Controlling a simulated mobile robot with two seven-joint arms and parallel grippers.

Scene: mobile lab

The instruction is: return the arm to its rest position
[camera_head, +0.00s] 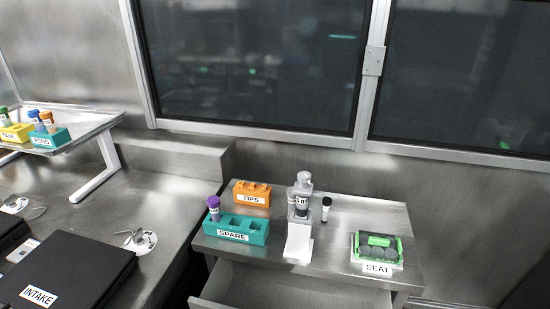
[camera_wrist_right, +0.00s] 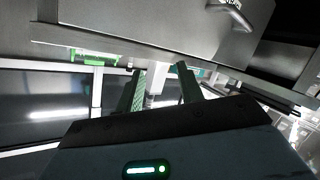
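My right gripper (camera_wrist_right: 160,68) shows in the right wrist view, its two dark fingers spread apart. It looks open, with no object clearly held between them. A pale upright shape (camera_wrist_right: 154,86) shows through the gap; it appears to lie beyond the fingers, and I cannot tell what it is. Neither gripper and neither arm shows in the head view. My left gripper is in no view.
A steel bench (camera_head: 339,262) holds a teal SPARE rack (camera_head: 259,238) with a purple-capped tube (camera_head: 213,206), an orange TIPS rack (camera_head: 252,188), a grey-white device (camera_head: 299,240), a black-capped vial (camera_head: 326,207) and a green-black SEAT holder (camera_head: 397,249). Its drawer (camera_head: 215,303) stands open.

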